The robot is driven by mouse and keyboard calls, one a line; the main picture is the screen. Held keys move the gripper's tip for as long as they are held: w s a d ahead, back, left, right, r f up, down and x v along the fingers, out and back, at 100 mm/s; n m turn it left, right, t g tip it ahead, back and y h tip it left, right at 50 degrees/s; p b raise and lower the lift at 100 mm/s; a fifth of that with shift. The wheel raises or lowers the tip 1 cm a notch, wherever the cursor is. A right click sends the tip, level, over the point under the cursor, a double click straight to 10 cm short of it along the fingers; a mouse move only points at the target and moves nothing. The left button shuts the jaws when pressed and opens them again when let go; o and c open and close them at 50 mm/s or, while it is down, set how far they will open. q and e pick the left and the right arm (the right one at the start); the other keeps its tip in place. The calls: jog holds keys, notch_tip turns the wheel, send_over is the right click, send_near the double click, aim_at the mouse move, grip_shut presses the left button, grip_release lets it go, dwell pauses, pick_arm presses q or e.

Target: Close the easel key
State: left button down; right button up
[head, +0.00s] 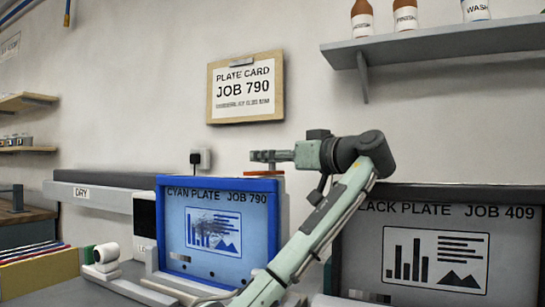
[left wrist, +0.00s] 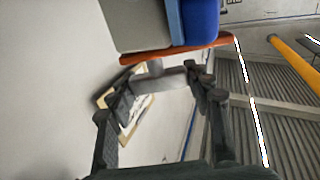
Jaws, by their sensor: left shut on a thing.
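The easel key (left wrist: 160,80) is a pale grey handle on a short stem. It stands out from the orange strip (left wrist: 180,50) on top of the blue-framed cyan plate unit; the strip also shows in the head view (head: 264,173). The unit (head: 218,232) reads "CYAN PLATE JOB 790". My left gripper (head: 262,156) is just above the unit's top edge. In the left wrist view its fingers (left wrist: 160,86) are on both sides of the key, shut on it. In the head view the gripper hides the key. My right gripper is out of view.
A dark-framed "BLACK PLATE JOB 409" unit (head: 435,255) stands to the right, behind my left arm. A plate card (head: 245,88) hangs on the wall above. A shelf with bottles (head: 440,42) is at the upper right. A white device (head: 105,257) stands at lower left.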

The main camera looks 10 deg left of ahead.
pick_arm(q)
jog(key=c, duration=0.6)
grip_release()
jog(key=shift+c, duration=0.2)
notch_tip(320, 180, up, 10)
jog(key=shift+c, duration=0.4)
